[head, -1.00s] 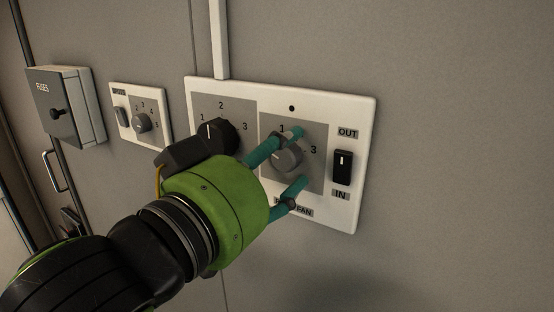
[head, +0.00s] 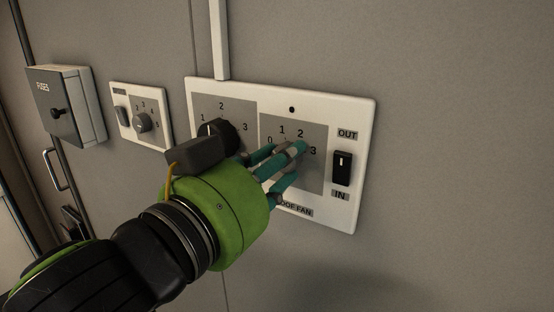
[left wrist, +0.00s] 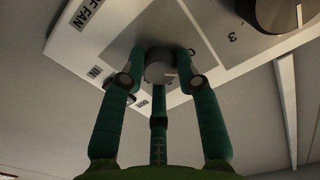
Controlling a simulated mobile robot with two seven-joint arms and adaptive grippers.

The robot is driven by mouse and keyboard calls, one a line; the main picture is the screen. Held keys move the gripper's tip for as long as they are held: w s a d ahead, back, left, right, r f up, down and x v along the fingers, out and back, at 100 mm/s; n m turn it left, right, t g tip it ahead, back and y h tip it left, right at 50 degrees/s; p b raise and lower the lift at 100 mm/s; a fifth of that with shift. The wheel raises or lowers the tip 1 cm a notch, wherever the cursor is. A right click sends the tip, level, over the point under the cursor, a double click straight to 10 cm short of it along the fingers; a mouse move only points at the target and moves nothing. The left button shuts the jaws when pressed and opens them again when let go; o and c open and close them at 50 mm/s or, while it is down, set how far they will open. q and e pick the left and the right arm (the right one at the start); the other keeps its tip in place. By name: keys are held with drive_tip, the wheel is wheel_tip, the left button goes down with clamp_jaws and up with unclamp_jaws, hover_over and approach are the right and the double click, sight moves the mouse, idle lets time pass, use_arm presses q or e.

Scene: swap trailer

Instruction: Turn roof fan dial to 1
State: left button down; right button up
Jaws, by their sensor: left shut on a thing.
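The roof fan dial is a grey round knob (left wrist: 160,66) on a grey plate (head: 316,178) marked 0, 1, 2 and 3, above the ROOF FAN label (head: 297,211). My left gripper (head: 284,164) has its teal fingers closed around this knob. In the left wrist view the three fingers touch or nearly touch the knob's sides, with the knob between their tips. In the head view the fingers cover most of the knob. I cannot tell which number its pointer faces. My right gripper is not in view.
A black dial (head: 222,137) marked 1 to 3 sits close left of my fingers. A black OUT/IN rocker switch (head: 342,167) is to the right. Farther left are a small switch panel (head: 155,107) and a FUSES box (head: 68,106). The wall at right is clear.

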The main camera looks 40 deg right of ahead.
use_arm(q)
drive_tip(key=shift+r+m, duration=0.1)
drive_tip(key=shift+m, duration=2.1)
drive_tip(key=c, duration=0.9)
unclamp_jaws()
drive_tip(key=v, duration=0.7)
drive_tip(key=shift+a, duration=0.3)
drive_tip(key=shift+s, duration=0.1)
